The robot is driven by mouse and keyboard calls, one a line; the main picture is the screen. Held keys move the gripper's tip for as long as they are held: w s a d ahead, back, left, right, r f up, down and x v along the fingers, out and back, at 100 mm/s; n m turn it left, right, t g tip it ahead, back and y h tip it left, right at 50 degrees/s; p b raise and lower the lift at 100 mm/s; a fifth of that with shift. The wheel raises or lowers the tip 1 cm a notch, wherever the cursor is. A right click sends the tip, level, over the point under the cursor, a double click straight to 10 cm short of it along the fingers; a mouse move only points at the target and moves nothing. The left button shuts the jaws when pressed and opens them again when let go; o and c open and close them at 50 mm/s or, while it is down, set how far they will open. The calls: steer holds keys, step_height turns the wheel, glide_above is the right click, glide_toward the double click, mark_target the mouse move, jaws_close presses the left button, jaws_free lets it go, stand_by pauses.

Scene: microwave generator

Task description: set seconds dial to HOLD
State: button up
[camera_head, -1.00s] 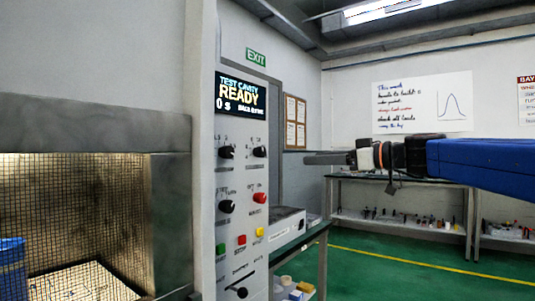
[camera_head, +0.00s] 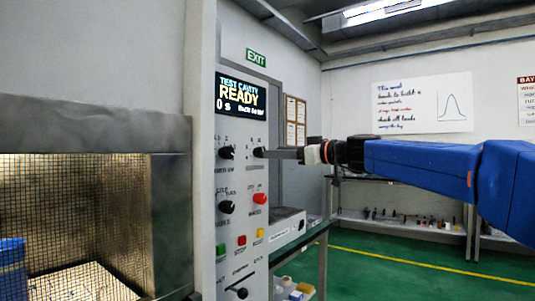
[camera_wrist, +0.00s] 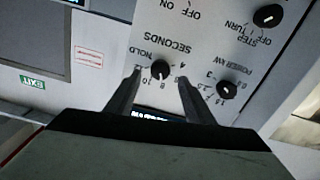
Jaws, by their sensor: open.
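The seconds dial (camera_head: 259,152) is a small black knob at the upper right of the grey control panel (camera_head: 236,175). In the wrist view the dial (camera_wrist: 160,69) appears upside down under the word SECONDS, with HOLD printed to its left near 12 and 10. Its exact setting is too small to tell. My gripper (camera_head: 272,153) is at the panel front, its fingertips close to the dial. In the wrist view my gripper (camera_wrist: 159,76) is open, with one finger on each side of the dial. I cannot tell whether either finger touches it.
The power knob (camera_wrist: 226,89) is close to the right finger in the wrist view. Lower on the panel are another black knob (camera_head: 226,207), a red knob (camera_head: 260,198) and a lever (camera_head: 242,293). The display (camera_head: 240,95) reads READY. The mesh-fronted cavity (camera_head: 75,220) is at left.

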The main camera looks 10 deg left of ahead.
mark_target(259, 152)
steer(key=shift+x, duration=2.4)
steer(key=c, duration=1)
